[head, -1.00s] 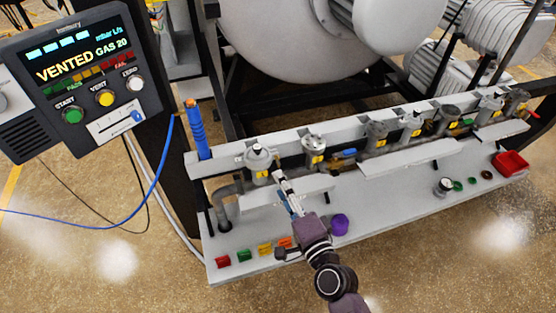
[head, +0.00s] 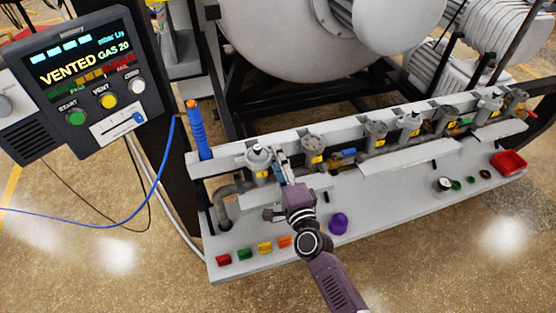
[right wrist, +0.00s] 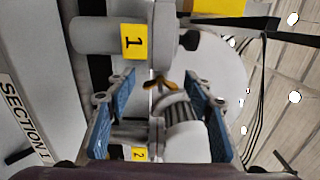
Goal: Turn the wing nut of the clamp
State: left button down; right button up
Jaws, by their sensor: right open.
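A brass wing nut (right wrist: 160,84) shows in the right wrist view, close to the grey pipe fitting with the yellow label 1 (right wrist: 134,42). A ribbed grey part (right wrist: 176,108) lies just below it; I cannot tell whether it belongs to the clamp. My right gripper (right wrist: 162,80) is open, with one blue-padded finger on each side of the wing nut and nothing gripped. In the head view the right gripper (head: 280,156) is beside the leftmost valve (head: 259,158), on its right. The wing nut is too small to make out there. My left gripper is out of view.
A row of valves runs right along the grey bench (head: 400,195). A purple knob-like piece (head: 338,223) stands close to my right arm. Coloured blocks (head: 264,248) line the front left edge. A red bin (head: 509,163) is at the far right, a blue upright tool (head: 198,130) at left.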

jog(key=c, duration=1.2)
jog(key=shift+r+n+p, duration=0.1)
jog(key=shift+n+p, duration=0.25)
jog(key=shift+n, duration=1.85)
jog(key=o, duration=1.2)
jog(key=shift+s, duration=0.1)
jog(key=v, duration=1.2)
